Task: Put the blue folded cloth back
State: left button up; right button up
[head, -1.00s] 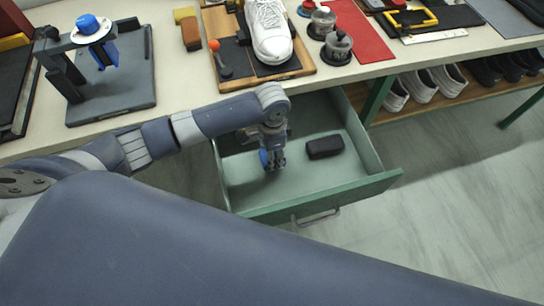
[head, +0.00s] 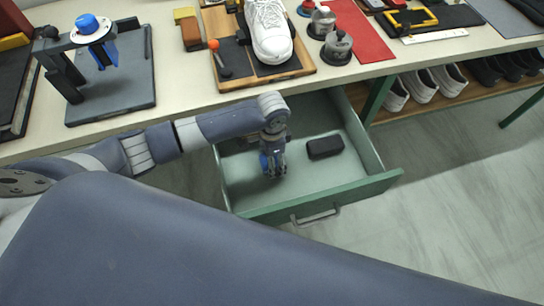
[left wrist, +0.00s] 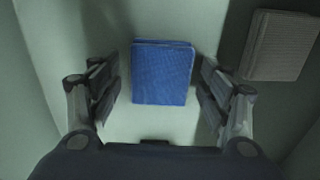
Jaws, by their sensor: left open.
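The blue folded cloth (left wrist: 162,73) lies on the floor of the open drawer in the left wrist view, between the two fingers of my left gripper (left wrist: 160,100). The fingers stand apart on either side of it, with a gap to the cloth. In the head view my left gripper (head: 272,163) points down inside the green drawer (head: 335,193). A bit of blue shows at its fingertips, but I cannot tell there whether it is cloth or gripper. My right gripper is not in view.
The bench (head: 190,88) above holds a white shoe (head: 268,32), a grey stand (head: 112,85) and a red mat (head: 358,30).

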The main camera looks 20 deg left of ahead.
pick_arm(q)
notch_tip(320, 180, up, 12)
jog(key=shift+r+p, duration=0.15)
jog(key=shift+p, duration=0.25)
dwell(0.4)
